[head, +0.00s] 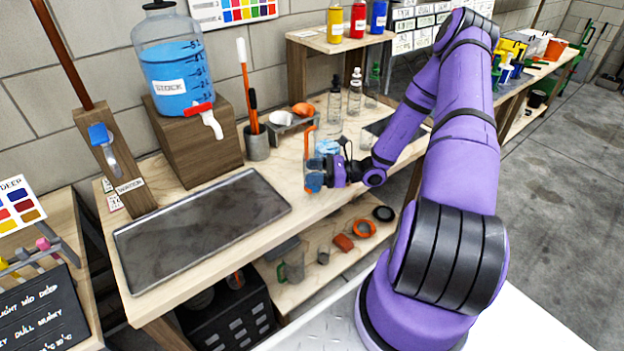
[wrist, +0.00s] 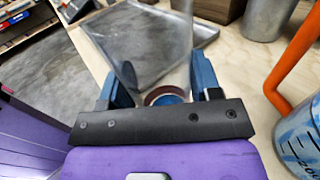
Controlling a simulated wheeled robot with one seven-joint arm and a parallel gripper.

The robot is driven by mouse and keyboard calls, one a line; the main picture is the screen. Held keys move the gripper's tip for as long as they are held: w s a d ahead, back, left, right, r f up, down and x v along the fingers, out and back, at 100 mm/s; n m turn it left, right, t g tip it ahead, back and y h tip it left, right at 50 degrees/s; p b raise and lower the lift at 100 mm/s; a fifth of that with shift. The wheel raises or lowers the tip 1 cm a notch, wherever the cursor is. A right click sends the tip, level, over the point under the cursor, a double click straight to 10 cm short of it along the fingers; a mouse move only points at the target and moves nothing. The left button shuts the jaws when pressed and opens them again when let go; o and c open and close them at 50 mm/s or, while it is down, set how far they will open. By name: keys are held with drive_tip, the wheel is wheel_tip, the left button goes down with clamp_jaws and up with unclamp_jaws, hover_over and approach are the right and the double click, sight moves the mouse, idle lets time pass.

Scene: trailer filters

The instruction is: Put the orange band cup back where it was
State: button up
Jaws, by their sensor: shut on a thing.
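My gripper (head: 316,174) is at the front edge of the wooden bench, to the right of the metal tray (head: 205,228). In the wrist view its two blue fingers (wrist: 160,84) are shut on a clear, see-through cup (wrist: 166,60). A brownish-orange ring with blue inside it shows low between the fingers; I take this to be the orange band cup. In the head view the cup is hard to make out against the fingers. I cannot tell whether its base touches the bench.
A jug of blue liquid (wrist: 300,140) with an orange handle (wrist: 287,62) stands close on the right in the wrist view. A metal pot (head: 257,142), a rack with a white and an orange piece (head: 303,109), and glass bottles (head: 355,92) stand behind. The tray is empty.

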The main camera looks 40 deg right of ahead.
drive_tip(key=shift+w+f, duration=0.1)
drive_tip(key=shift+w, duration=0.3)
drive_tip(key=shift+f, duration=1.65)
drive_tip(key=shift+f, duration=0.15)
drive_tip(key=o, duration=1.1)
